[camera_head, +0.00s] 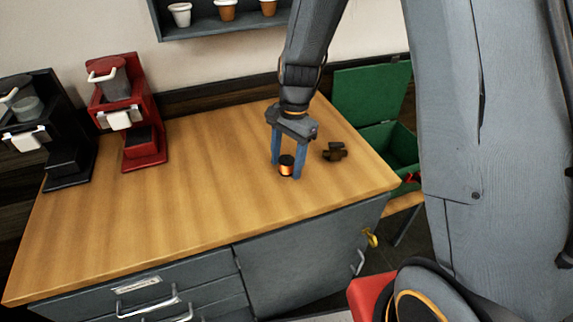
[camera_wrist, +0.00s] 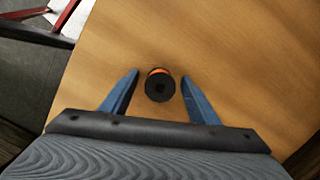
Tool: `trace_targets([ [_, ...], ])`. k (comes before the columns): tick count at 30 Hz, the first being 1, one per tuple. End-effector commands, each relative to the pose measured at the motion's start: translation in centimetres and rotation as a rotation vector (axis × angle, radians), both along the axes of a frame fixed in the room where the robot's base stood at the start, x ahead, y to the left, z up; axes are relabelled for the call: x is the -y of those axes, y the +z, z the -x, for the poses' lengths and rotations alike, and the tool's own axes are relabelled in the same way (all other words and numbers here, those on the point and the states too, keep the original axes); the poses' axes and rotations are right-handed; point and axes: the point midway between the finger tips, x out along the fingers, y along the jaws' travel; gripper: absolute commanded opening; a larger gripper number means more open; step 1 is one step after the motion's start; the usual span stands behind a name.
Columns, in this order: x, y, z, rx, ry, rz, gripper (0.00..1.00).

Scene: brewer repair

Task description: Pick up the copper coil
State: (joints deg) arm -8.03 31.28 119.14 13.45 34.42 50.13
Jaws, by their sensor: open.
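The copper coil (camera_head: 286,170) is a small spool with a black top and a shiny copper-orange winding. It stands upright on the wooden counter (camera_head: 190,190), right of the middle. My gripper (camera_head: 286,172) points down over it, its two blue fingers apart on either side of the coil. In the wrist view the coil (camera_wrist: 160,85) lies between the open fingers (camera_wrist: 160,88), close to their tips, with a gap on both sides. Its black end faces the camera and a strip of orange shows at its far edge.
Small dark pieces (camera_head: 335,152) lie just right of my gripper. A red brewer (camera_head: 130,120) and a black brewer (camera_head: 50,140) stand at the left. A green open box (camera_head: 395,140) is beyond the right edge. A shelf (camera_head: 200,28) with cups hangs above. The counter's front middle is clear.

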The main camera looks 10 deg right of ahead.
Motion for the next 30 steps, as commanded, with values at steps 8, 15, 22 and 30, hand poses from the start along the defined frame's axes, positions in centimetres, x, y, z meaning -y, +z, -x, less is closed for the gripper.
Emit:
trace_targets([
  [8, 0.0, 0.0, 0.0, 0.000, 0.000, 0.000, 0.13],
  [15, 0.0, 0.0, 0.0, 0.000, 0.000, 0.000, 0.08],
  [22, 0.0, 1.0, -0.1, 0.002, 0.000, 0.000, 0.08],
  [30, 0.0, 4.4, -0.2, 0.004, -0.001, -0.001, 0.08],
])
